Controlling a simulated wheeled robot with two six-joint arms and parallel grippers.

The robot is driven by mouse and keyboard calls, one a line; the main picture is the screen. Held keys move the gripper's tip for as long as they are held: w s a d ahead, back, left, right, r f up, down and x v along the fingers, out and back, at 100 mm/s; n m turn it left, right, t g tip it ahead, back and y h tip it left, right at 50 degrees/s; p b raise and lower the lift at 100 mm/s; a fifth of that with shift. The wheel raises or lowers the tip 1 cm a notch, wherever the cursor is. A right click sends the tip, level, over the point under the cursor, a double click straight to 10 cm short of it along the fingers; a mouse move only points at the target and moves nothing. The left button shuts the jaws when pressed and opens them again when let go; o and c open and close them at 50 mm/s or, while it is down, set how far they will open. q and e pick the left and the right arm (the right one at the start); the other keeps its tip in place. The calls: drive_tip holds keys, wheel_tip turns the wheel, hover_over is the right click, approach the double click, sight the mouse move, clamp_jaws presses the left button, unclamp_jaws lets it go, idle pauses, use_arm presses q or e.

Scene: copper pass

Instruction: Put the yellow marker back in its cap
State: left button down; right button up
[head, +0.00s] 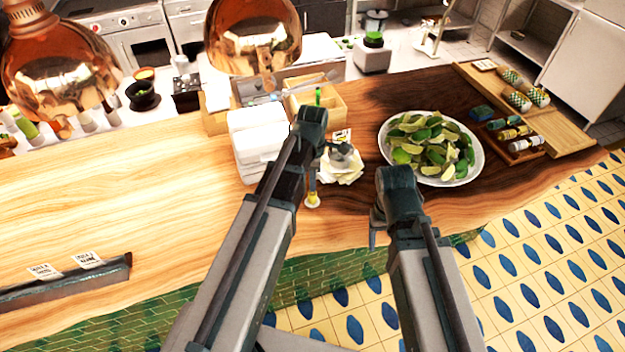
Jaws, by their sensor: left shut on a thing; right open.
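My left gripper (312,176) points down over the counter, shut on a slim thing that I take to be the yellow marker; the arm hides most of it. A small yellow piece (312,201) shows right below the fingers, at the counter's surface. I cannot tell whether it is the cap or part of the marker, or whether the two touch. My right gripper (376,228) is open and empty near the counter's front edge, right of the left one. Its fingers are partly hidden by its own wrist.
Slips of paper with a grey object (345,156) lie just right of my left gripper. A white stack (257,140) and wooden organiser (326,103) stand behind it. A plate of limes (388,163) is to the right. Copper lamps (253,40) hang above. The left counter (120,205) is mostly clear.

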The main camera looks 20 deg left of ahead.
use_arm(q)
drive_tip(key=shift+f, duration=0.3)
drive_tip(key=shift+f+b, duration=0.6)
drive_tip(key=shift+b, duration=0.25)
drive_tip(key=c, duration=0.7)
unclamp_jaws()
drive_tip(key=o, duration=0.5)
drive_tip(key=shift+c, duration=0.2)
